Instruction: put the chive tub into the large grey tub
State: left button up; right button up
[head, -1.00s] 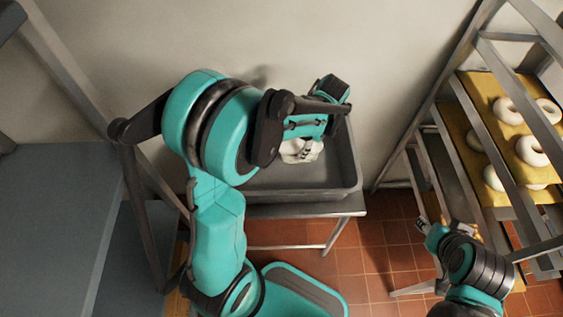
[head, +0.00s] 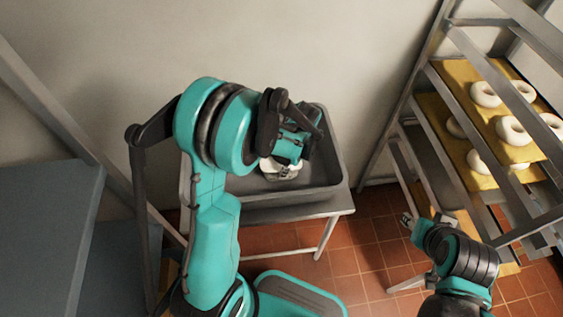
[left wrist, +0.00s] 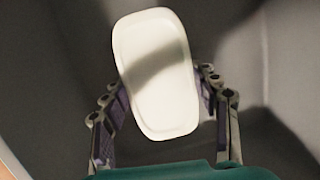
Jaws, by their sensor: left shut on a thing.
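The large grey tub (head: 332,150) stands on a metal table against the wall. My left gripper (head: 284,173) reaches down within the tub's outline in the head view. It is shut on the chive tub, a white container with a rounded, oblong top, seen in the left wrist view (left wrist: 157,75) between the two fingers. Grey tub surfaces surround it there. In the head view only a bit of white shows, the rest hidden by the gripper and arm. I cannot tell whether it touches the tub's bottom. My right gripper (head: 406,221) is small, low at the right, over the floor.
A metal rack (head: 408,100) with yellow boards of several white bagels (head: 513,131) stands at the right. A blue-grey surface (head: 45,220) fills the lower left. Tiled floor (head: 350,258) lies open between the table and my right arm.

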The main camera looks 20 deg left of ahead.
pick_arm(q)
jog(key=shift+f, duration=0.1)
jog(key=o, duration=1.8)
jog(key=p+v, duration=0.4)
jog(key=v, duration=0.7)
jog(key=s+d+r+n+t+h, duration=0.2)
jog(key=s+r+n+t+h, duration=0.1)
jog(key=s+r+n+t, duration=0.4)
jog(key=s+r+n, duration=0.3)
jog(key=s+n, duration=0.2)
jog(key=s, duration=0.1)
jog(key=shift+s+t, duration=0.2)
jog(key=shift+t, duration=0.1)
